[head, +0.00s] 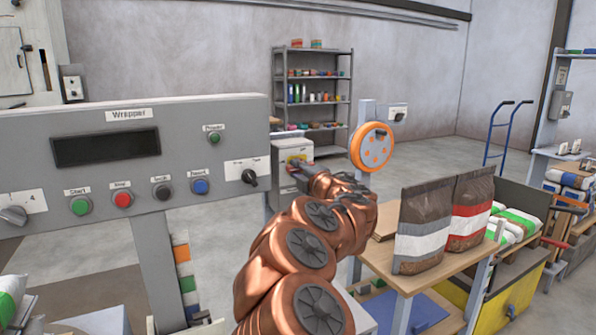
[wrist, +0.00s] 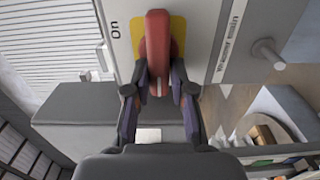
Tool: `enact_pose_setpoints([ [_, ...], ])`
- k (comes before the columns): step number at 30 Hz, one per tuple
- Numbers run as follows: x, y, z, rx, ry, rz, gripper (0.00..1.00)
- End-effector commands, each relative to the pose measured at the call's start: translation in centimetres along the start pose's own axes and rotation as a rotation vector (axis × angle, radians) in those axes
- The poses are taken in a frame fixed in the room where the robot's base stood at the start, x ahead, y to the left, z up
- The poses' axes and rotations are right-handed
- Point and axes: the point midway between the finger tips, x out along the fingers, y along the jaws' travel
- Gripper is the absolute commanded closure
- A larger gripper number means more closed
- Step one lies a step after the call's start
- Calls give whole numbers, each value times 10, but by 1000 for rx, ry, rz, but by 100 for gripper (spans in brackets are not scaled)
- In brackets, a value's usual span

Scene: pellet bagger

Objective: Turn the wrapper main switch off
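The wrapper main switch has a red handle (wrist: 157,40) on a yellow plate (wrist: 178,32). In the wrist view the handle runs up and down the picture, with an "On" label to its left and a "Wrapper main" label to its right. My gripper (wrist: 159,78) has one fingertip on each side of the handle's near end, and both appear to touch it. In the head view my gripper (head: 297,164) is at the front of a small grey cabinet (head: 291,150), where my copper arm partly hides the switch.
The Wrapper panel (head: 130,150) with buttons and knobs stands close on the left. A table (head: 390,265) with two bags (head: 424,230) stands to the right. A grey peg (wrist: 267,53) sticks out near the switch.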

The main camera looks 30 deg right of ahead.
Motion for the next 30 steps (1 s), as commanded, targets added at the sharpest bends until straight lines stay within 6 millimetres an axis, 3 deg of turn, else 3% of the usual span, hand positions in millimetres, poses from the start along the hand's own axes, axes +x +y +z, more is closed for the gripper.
enact_pose_setpoints([
  [6, 0, 0, 0, 1, 0, 1, 54],
  [17, -3, 1, 0, 1, 0, 1, 54],
  [30, -55, 1, 0, 1, -3, 2, 54],
])
